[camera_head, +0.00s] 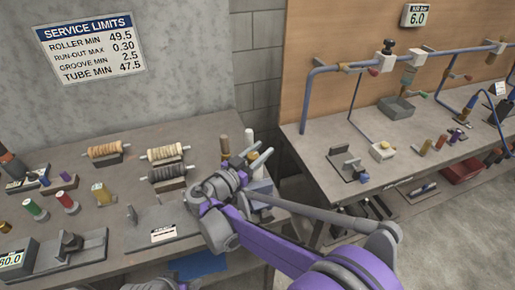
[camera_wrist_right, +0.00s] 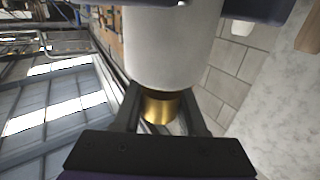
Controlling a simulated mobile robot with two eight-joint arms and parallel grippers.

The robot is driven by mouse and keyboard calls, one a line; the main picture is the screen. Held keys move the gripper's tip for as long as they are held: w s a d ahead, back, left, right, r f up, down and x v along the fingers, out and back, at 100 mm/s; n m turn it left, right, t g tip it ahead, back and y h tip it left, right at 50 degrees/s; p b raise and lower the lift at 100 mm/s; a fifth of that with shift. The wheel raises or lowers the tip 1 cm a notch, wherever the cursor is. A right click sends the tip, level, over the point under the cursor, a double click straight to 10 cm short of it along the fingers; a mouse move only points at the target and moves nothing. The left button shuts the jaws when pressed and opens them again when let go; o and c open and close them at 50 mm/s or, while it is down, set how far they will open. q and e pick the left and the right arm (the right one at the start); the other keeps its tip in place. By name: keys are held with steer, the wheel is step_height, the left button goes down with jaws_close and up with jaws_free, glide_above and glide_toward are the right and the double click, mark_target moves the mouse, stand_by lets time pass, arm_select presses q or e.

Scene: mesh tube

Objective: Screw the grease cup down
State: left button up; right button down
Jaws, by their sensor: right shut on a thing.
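My right gripper (camera_head: 254,158) is over the right end of the left bench. In the right wrist view its two dark fingers (camera_wrist_right: 163,112) are shut on a brass-coloured neck (camera_wrist_right: 160,108). A large white cylinder (camera_wrist_right: 165,45) adjoins this neck on the side away from the palm. I cannot tell for sure whether this is the grease cup. The threads and any seat are hidden. In the head view a white upright piece (camera_head: 249,137) shows just behind the fingers, beside a brown cylinder (camera_head: 224,146).
The left bench (camera_head: 130,140) carries wound rollers on stands (camera_head: 168,152), small coloured cylinders (camera_head: 67,201) and a grey fixture (camera_head: 70,250). A wall sign (camera_head: 90,48) hangs behind. A gap separates the benches.

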steer(key=m+g+h, duration=0.2)
steer(key=g, duration=0.1)
steer(key=m+g+h+p, duration=0.1)
steer(key=shift+s+d+r+m+g+h, duration=0.1)
steer(key=shift+s+d+m+g+h, duration=0.2)
steer(key=shift+m+h, duration=0.1)
arm_select(q)
steer(key=shift+w+r+p, duration=0.25)
steer(key=shift+r+p, duration=0.15)
steer(key=shift+r, duration=0.5)
steer(key=shift+w+r+p, duration=0.25)
steer(key=shift+r+p, duration=0.1)
steer(key=shift+r, duration=0.5)
arm_select(e)
steer(key=shift+s+d+m+g+h, duration=0.1)
steer(key=shift+s+m+g+h, duration=0.2)
steer(key=shift+m+g, duration=0.5)
steer(key=shift+s+d+m+g+h, duration=0.1)
steer(key=shift+m+g+h, duration=0.4)
steer(key=shift+g, duration=0.65)
steer(key=shift+s+d+m+g+h, duration=0.15)
steer(key=shift+m+g+h, duration=0.15)
steer(key=shift+m+g, duration=0.55)
steer(key=shift+s, duration=0.1)
steer(key=shift+c, duration=2.3)
jaws_free()
steer(key=shift+a, duration=0.1)
